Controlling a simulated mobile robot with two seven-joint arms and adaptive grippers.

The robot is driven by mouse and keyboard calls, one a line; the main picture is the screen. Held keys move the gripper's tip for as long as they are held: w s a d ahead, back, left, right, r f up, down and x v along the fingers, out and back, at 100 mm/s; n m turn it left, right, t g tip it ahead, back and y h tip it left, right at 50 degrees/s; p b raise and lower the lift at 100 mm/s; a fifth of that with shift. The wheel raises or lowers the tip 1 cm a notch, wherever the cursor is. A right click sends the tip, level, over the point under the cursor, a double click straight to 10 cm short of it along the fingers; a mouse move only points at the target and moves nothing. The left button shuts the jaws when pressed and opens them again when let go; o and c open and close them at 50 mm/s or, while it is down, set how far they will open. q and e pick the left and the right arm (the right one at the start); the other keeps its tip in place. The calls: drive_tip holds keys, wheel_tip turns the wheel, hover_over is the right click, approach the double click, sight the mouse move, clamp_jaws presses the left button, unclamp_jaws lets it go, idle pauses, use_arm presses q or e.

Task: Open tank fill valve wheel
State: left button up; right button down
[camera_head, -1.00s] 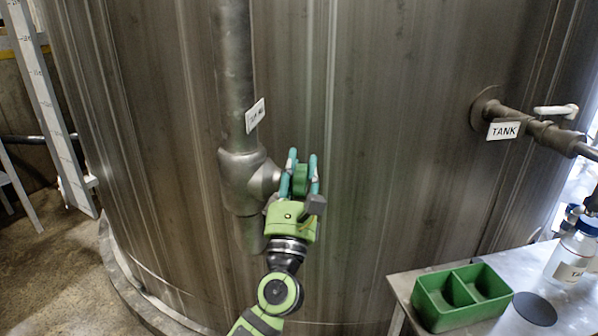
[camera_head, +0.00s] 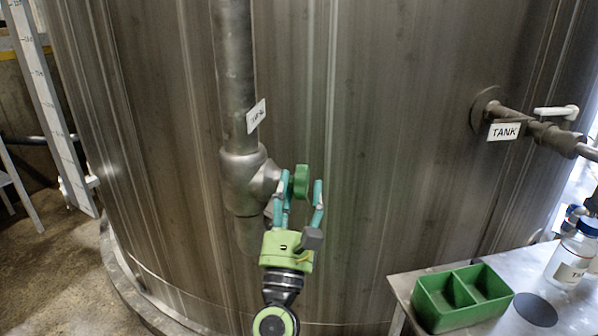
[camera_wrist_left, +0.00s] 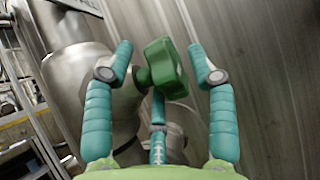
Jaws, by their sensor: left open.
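The green valve wheel (camera_head: 302,181) sits on the side of a grey valve body (camera_head: 240,178) on the vertical pipe in front of the tank. It also shows in the left wrist view (camera_wrist_left: 166,68), on its stem. My left gripper (camera_head: 301,190) is open, with its teal fingers just below and to either side of the wheel. In the left wrist view the fingers (camera_wrist_left: 160,70) are spread, and the wheel lies between and beyond their tips. I cannot tell whether any finger touches it. My right gripper is not in view.
The large metal tank (camera_head: 390,130) stands close behind the valve. A side pipe with a TANK label (camera_head: 504,131) and white handle is at right. A metal table (camera_head: 405,285) at lower right holds a green two-part bin (camera_head: 440,309) and a bottle (camera_head: 572,255).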

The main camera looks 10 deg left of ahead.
use_arm(q)
drive_tip(key=v, duration=0.7)
